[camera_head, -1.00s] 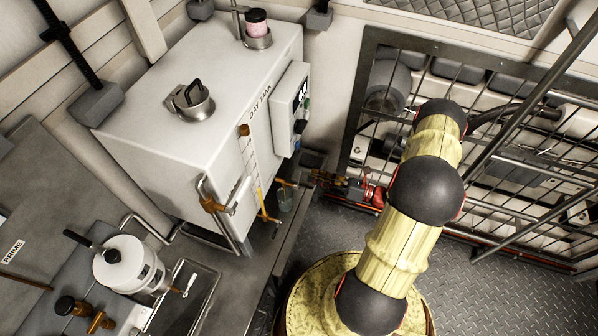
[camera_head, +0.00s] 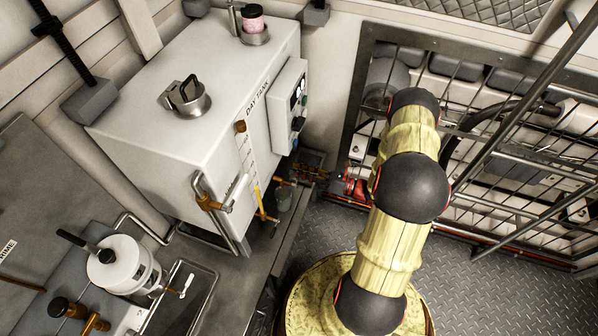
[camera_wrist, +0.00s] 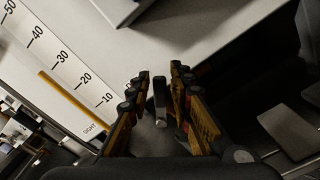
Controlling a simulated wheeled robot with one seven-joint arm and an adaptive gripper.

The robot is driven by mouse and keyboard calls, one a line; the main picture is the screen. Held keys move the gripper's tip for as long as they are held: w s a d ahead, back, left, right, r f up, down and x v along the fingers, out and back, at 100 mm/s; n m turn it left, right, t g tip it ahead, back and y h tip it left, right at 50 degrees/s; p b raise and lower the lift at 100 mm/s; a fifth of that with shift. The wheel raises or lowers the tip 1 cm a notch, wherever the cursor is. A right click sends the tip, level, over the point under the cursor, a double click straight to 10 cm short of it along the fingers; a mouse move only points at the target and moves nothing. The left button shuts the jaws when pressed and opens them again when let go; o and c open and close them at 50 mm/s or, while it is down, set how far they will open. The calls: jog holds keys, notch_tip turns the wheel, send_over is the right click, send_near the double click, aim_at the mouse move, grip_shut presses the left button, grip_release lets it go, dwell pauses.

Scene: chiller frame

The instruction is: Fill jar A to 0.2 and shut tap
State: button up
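The white day tank (camera_head: 185,125) stands at left centre with a sight gauge on its side. A small brass tap (camera_head: 286,181) sticks out low on its right side. A greenish clear jar (camera_head: 284,200) is below that tap; its label and fill level are too small to read. In the wrist view my gripper (camera_wrist: 161,78) is open. A grey lever-like piece (camera_wrist: 160,100) shows between the fingers, with no clear contact. Whether the tap is open cannot be told.
The gauge scale (camera_wrist: 72,70) shows left in the wrist view, with a yellow column. A control box (camera_head: 288,103) is on the tank's side. A white pump (camera_head: 122,264) stands at lower left. A barred frame (camera_head: 480,150) is at right; open floor lies before it.

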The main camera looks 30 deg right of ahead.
grip_shut()
jog(key=shift+d+m, duration=0.1)
jog(key=shift+m, duration=0.2)
jog(key=shift+w+d+f+m+p, duration=0.15)
jog(key=shift+m+p, duration=0.2)
jog(key=shift+m, duration=0.1)
jog(key=shift+w+d+f+m+p, duration=0.1)
jog(key=shift+f+m+p, duration=0.05)
jog(key=shift+m+p, duration=0.25)
jog(key=shift+w+d+f+m+p, duration=0.25)
jog(key=shift+f+m, duration=0.45)
jog(key=shift+m, duration=0.85)
jog(key=shift+d+f+m+p, duration=0.1)
jog(key=shift+f+m+p, duration=0.2)
jog(key=shift+f+m, duration=0.85)
jog(key=shift+w+d+f+m+p, duration=0.2)
jog(key=shift+f+m+p, duration=0.1)
jog(key=shift+m, duration=1.65)
jog(key=shift+s, duration=0.1)
jog(key=shift+o, duration=1.6)
grip_release()
